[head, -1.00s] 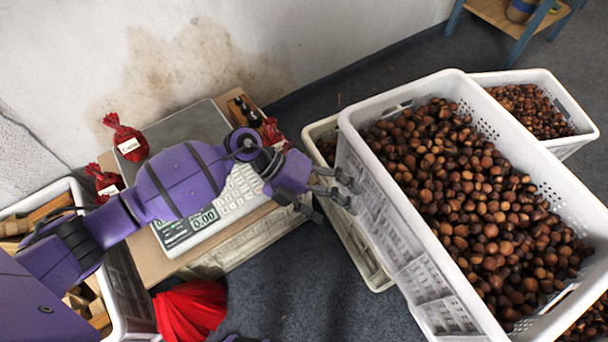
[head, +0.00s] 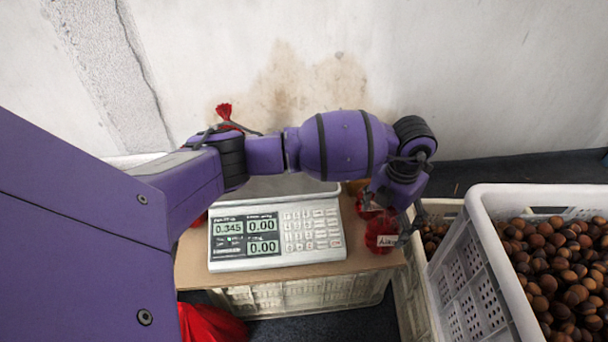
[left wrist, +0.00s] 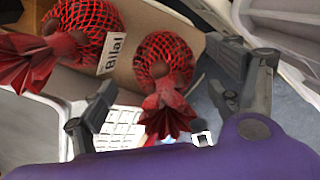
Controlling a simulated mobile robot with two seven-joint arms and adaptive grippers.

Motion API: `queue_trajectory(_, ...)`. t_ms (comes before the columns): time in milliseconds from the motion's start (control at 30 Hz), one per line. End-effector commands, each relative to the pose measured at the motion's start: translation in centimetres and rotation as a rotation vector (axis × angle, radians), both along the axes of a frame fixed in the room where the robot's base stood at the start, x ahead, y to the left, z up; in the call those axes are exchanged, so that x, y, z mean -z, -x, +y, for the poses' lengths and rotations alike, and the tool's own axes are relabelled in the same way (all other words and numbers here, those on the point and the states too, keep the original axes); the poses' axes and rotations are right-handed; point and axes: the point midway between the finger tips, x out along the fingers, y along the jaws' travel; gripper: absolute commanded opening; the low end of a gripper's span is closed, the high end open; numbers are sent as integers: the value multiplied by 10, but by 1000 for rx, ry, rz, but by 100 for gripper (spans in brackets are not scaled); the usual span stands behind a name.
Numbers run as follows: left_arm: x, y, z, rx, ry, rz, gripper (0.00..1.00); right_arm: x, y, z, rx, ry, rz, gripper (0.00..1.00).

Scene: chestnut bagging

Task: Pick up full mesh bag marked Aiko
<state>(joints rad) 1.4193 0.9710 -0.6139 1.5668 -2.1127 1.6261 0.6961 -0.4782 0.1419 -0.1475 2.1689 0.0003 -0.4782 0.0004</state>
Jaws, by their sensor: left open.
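The red mesh bag marked Aiko (head: 381,232) sits at the right end of the cardboard-topped surface, right of the scale. In the left wrist view a filled red bag (left wrist: 166,62), with its gathered red top toward the camera, lies between my fingers; its label is hidden there. My left gripper (head: 399,222) is open at the Aiko bag, partly covering it. The left wrist view shows the open gripper (left wrist: 160,72) with fingers on either side of the bag, not closed. My right gripper is not in view.
A red bag labelled Bilal (left wrist: 90,22) is close beside. The scale (head: 275,262) stands left of the bags. A white crate of chestnuts (head: 462,290) is at the right. Another red bag top (head: 224,112) shows behind my arm. Red cloth (head: 212,325) hangs below.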

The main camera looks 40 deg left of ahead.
Motion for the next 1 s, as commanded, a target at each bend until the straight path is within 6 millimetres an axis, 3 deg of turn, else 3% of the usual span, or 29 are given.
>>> queue_trajectory(33, 15, 2, -2, 1, 1, 6, 83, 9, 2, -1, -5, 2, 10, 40)
queue_trajectory(167, 33, 2, -2, 0, 1, 5, 83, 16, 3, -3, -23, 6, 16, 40)
queue_trajectory(433, 34, 1, -2, 1, 1, 1, 82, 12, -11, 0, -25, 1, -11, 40)
queue_trajectory(867, 33, 1, -2, 1, 1, 0, 25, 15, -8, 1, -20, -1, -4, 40)
queue_trajectory(1000, 32, 0, -2, 1, 2, -2, 22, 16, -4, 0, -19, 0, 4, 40)
